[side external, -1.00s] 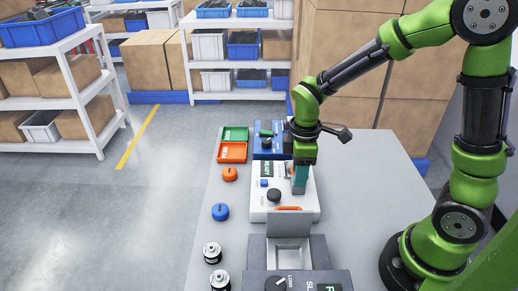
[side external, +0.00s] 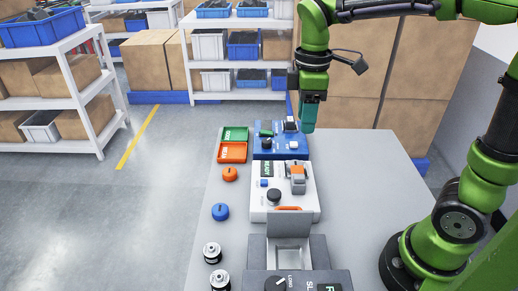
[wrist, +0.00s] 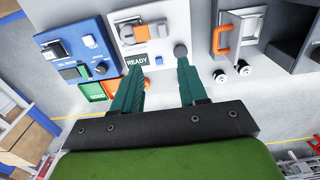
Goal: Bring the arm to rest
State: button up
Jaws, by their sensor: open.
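My gripper (side external: 309,125) hangs above the far part of the grey table (side external: 372,170), clear of the machines, with its fingers pointing down. In the wrist view its two teal fingers (wrist: 158,82) stand apart with nothing between them. The white machine also shows in the wrist view (wrist: 165,52). My gripper touches nothing.
A blue machine (side external: 266,154) stands behind, beside green (side external: 236,134) and red (side external: 233,152) trays. A dark grey machine (side external: 319,254) with an open lid stands in front. The table's right side is clear.

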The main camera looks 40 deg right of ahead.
jog(key=shift+r, duration=0.65)
jog(key=s+m+t+y, duration=0.2)
jog(key=s+m+t, duration=0.5)
jog(key=m, duration=0.6)
jog(key=shift+s+a+f, duration=0.3)
jog(key=shift+s+f, duration=0.1)
jog(key=shift+s, duration=0.65)
